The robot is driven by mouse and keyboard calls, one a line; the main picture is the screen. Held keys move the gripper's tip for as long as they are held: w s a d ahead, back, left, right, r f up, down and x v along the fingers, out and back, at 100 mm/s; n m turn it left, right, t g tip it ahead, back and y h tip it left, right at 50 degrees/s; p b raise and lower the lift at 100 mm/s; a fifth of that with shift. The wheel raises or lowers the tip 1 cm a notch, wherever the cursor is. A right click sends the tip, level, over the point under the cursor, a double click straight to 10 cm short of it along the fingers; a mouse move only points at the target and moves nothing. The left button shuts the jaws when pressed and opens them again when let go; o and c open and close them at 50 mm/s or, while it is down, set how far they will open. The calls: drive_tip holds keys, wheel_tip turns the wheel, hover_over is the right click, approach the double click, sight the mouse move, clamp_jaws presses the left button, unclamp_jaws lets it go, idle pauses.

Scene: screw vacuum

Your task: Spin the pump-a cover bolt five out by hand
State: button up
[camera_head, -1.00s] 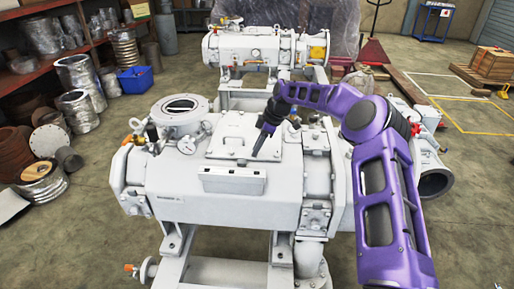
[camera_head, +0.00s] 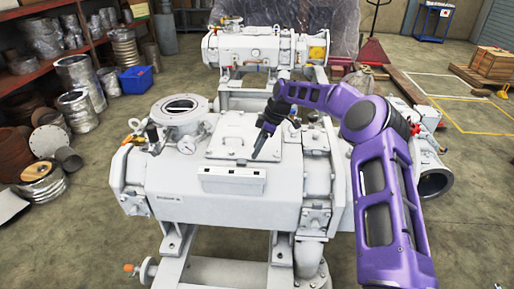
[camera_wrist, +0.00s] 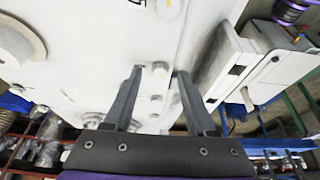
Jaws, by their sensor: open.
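The white pump (camera_head: 200,210) in front of me carries a square cover plate (camera_head: 228,140) on top. My gripper (camera_head: 257,155) points down at the right front corner of this plate. In the wrist view my gripper (camera_wrist: 158,72) has its two dark fingers apart. A pale bolt (camera_wrist: 158,77) stands between the fingertips, with a gap to each finger. Another pale bolt head (camera_wrist: 169,9) shows further up on the white surface. I cannot read any bolt number. In the head view the bolt at the fingertips is too small to make out.
A white tray (camera_head: 232,182) sits along the cover's front edge, close to my gripper; it also shows in the wrist view (camera_wrist: 255,75). A round port (camera_head: 182,113) and a gauge (camera_head: 185,146) stand left. A second pump (camera_head: 255,48) stands behind.

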drive_tip(key=v, duration=1.7)
